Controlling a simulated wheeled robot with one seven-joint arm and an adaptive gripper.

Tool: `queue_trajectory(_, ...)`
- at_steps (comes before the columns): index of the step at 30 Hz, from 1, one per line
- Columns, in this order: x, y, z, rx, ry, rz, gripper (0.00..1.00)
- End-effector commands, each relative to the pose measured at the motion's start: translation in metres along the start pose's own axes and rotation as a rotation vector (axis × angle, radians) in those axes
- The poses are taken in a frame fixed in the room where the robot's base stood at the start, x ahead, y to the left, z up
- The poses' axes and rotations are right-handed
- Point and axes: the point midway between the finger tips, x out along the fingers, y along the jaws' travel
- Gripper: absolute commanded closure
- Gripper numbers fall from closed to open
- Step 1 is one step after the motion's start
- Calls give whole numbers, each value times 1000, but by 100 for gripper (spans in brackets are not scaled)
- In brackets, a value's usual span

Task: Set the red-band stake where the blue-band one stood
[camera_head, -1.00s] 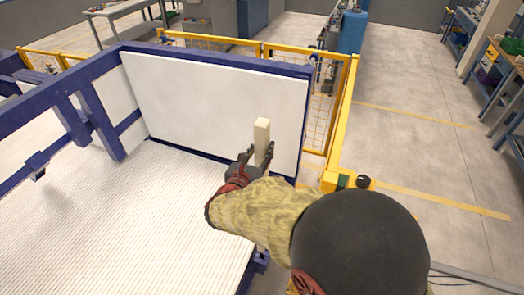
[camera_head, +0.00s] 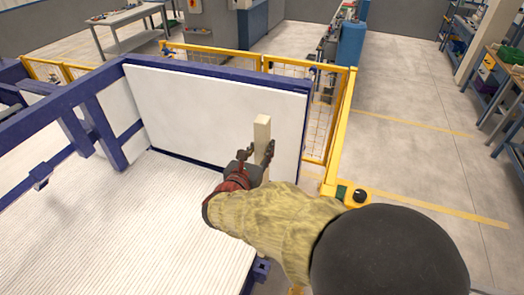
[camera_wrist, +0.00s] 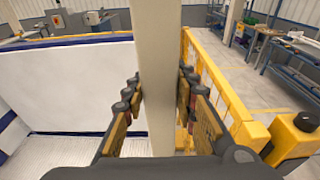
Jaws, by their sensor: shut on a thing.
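A long, square, cream-coloured stake (camera_head: 262,129) stands about upright in my gripper (camera_head: 262,158). The fingers are shut on it from both sides, and its plain top rises above them. In the wrist view the stake (camera_wrist: 157,45) runs through the middle of the picture between the two finger pads of my gripper (camera_wrist: 158,95). No coloured band shows on the visible part, so I cannot tell which stake it is. Its lower part is hidden behind my gripper and arm. No other stake is in view.
A blue frame (camera_head: 215,70) with a white back panel (camera_head: 200,105) surrounds a white ribbed bed (camera_head: 110,225) at left. Open grey floor (camera_head: 405,150) lies to the right, with workbenches (camera_head: 495,85) beyond.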

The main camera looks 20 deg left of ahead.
Motion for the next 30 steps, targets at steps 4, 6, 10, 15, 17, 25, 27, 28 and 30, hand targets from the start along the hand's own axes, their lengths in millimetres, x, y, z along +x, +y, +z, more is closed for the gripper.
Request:
queue_trajectory(4, -2, 0, 18, 4, -5, 0, 100)
queue_trajectory(6, -3, 0, 23, 4, -5, 0, 100)
queue_trajectory(10, -4, 0, 33, 4, -5, 0, 100)
queue_trajectory(15, -6, 0, 43, 3, -4, 0, 100)
queue_trajectory(17, -6, 0, 44, 3, -4, 0, 100)
queue_trajectory(25, -6, 0, 44, 2, -4, 0, 100)
queue_trajectory(27, -6, 0, 44, 3, -4, 0, 100)
queue_trajectory(28, -6, 0, 43, 3, -4, -1, 100)
queue_trajectory(30, -3, -4, 39, 3, -4, -4, 100)
